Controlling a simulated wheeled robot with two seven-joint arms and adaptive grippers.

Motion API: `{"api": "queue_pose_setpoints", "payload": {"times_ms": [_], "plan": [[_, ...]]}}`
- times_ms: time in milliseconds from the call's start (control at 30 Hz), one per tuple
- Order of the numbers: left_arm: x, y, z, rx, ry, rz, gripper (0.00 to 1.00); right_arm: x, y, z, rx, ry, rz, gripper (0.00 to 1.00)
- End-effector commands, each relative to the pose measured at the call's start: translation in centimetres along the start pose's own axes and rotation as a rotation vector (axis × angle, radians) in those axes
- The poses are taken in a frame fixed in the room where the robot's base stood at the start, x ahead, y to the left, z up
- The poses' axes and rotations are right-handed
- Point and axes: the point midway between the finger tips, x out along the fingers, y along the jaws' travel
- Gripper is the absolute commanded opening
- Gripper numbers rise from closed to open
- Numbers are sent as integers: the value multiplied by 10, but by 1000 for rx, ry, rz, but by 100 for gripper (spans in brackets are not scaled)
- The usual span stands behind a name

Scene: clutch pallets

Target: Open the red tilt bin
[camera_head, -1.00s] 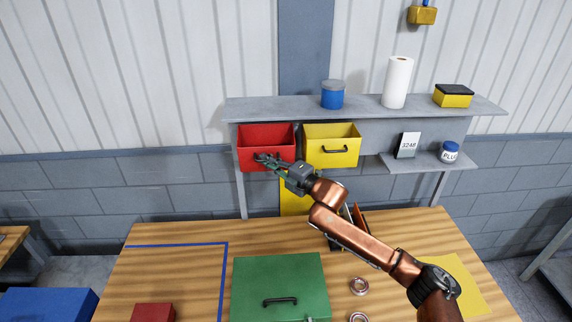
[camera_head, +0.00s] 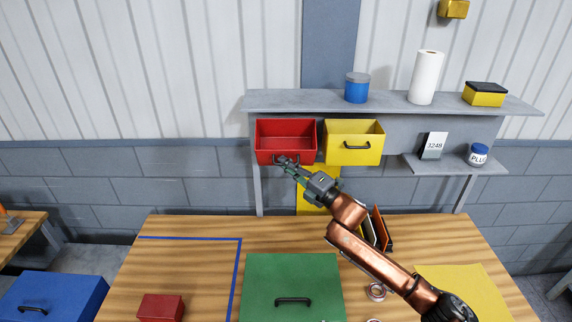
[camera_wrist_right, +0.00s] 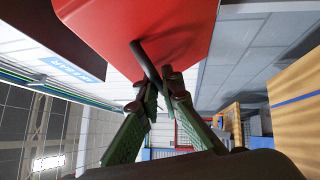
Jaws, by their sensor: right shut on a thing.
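The red tilt bin (camera_head: 266,157) hangs under the grey shelf, left of the yellow bin. It is tilted forward, and its inside shows through the open top. My right gripper (camera_head: 284,161) is at the black handle on the bin's front. In the right wrist view, the red bin (camera_wrist_right: 140,30) fills the upper middle, and its black handle (camera_wrist_right: 146,60) runs down between the green fingers of the right gripper (camera_wrist_right: 155,88). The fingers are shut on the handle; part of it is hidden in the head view. My left gripper is not in view.
The yellow bin (camera_head: 353,155) hangs close on the right. The shelf (camera_head: 285,101) above holds a blue jar (camera_head: 356,90), a paper roll (camera_head: 425,78) and a yellow box (camera_head: 484,96). On the table (camera_head: 190,258) stand a green case (camera_head: 290,275) and a small red box (camera_head: 160,307).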

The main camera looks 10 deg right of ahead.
Motion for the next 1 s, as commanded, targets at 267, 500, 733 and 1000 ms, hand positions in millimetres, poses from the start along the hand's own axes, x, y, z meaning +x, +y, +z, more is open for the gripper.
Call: {"api": "queue_pose_setpoints", "payload": {"times_ms": [267,500,733,1000], "plan": [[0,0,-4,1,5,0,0,0,0,0,1,0,-1,14],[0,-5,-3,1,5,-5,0,-1,0,0,1,0,0,14],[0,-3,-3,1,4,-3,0,-28,-2,1,-1,-1,-3,14],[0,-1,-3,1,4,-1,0,-85,-2,1,1,0,-3,14]]}}
